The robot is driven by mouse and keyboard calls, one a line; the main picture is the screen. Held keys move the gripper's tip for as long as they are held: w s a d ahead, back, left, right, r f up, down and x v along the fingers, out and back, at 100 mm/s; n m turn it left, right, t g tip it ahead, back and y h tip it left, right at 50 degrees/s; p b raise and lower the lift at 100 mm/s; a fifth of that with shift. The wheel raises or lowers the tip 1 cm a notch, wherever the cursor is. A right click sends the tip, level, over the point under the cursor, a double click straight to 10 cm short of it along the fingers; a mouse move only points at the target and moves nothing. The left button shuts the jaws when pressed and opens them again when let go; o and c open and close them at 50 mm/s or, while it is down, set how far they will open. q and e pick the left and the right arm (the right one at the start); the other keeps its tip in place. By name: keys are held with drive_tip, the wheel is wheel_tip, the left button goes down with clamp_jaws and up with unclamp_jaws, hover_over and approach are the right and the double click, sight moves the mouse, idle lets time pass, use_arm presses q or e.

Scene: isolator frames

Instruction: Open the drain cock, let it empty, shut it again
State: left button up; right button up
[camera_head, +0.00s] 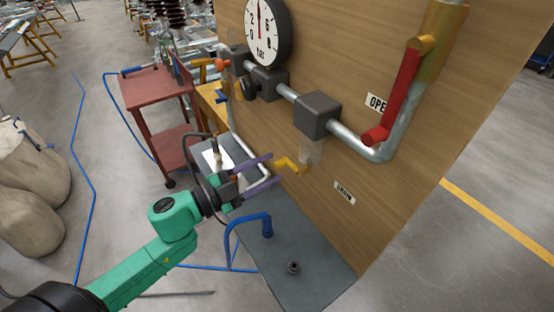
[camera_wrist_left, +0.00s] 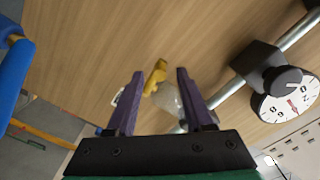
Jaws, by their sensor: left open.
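The drain cock's yellow lever (camera_head: 288,164) sits at the bottom of a clear bowl (camera_head: 311,153) under a grey block on the pipe. In the left wrist view the yellow lever (camera_wrist_left: 155,76) and bowl (camera_wrist_left: 168,100) show between the fingers in the picture. My left gripper (camera_head: 277,169), with purple fingers, is open just left of the lever in the head view. Its fingers also show in the left wrist view (camera_wrist_left: 160,73). I cannot tell whether they touch the lever. I see no liquid running. My right gripper is not in view.
A red lever (camera_head: 398,92) stands on the pipe (camera_head: 345,138) beside an "OPE..." label. A round gauge (camera_head: 268,32) is above. The wooden panel (camera_head: 430,180) stands behind. A blue bent tube (camera_head: 240,228) and grey bench top (camera_head: 315,262) lie below the gripper.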

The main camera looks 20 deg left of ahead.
sight(279, 161)
use_arm(q)
drive_tip(key=x, duration=0.3)
drive_tip(key=shift+w+d+p, duration=0.15)
drive_tip(key=shift+w+p, duration=0.05)
drive_tip(key=shift+p, duration=0.15)
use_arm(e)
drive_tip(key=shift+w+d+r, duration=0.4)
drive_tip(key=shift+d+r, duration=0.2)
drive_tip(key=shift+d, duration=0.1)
use_arm(q)
clamp_jaws()
drive_tip(key=shift+r+m+p, duration=0.3)
drive_tip(key=shift+r+m, duration=0.25)
drive_tip(key=shift+m, duration=0.45)
unclamp_jaws()
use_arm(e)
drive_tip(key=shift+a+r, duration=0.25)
use_arm(q)
drive_tip(key=shift+f, duration=0.1)
